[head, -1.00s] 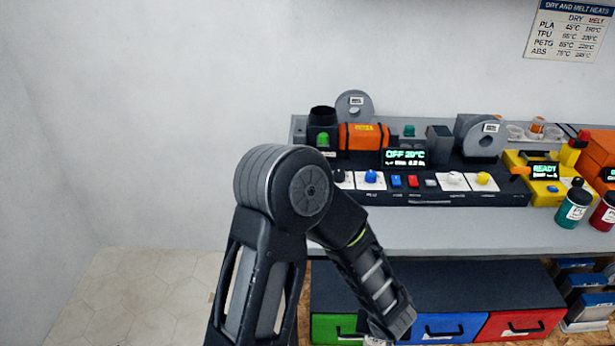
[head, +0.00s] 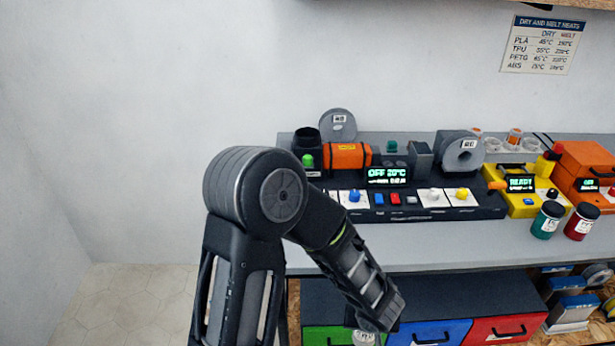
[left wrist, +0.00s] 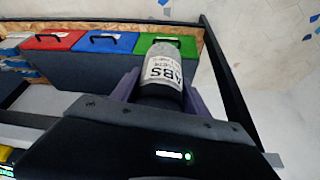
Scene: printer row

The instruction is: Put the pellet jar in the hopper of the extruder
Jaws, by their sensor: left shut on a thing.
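My left gripper (head: 370,325) hangs low in front of the bench in the head view. It is shut on the pellet jar (head: 366,339), which shows only in part at the bottom edge there. In the left wrist view the jar (left wrist: 165,70) has a clear top, a dark lower part and a white label reading ABS, between the fingers of my left gripper (left wrist: 162,90). The extruder (head: 430,208) is the long black machine on the bench, its display reading OFF 20°C. Its black cup-shaped hopper (head: 306,138) stands at its left end, above a green knob. My right gripper is not in view.
The grey bench (head: 430,255) has a clear front strip. Below are green, blue and red drawers (head: 508,330). A yellow machine (head: 525,200) and teal (head: 547,222) and red (head: 581,222) jars stand to the right. Grey spools (head: 459,152) stand behind the extruder.

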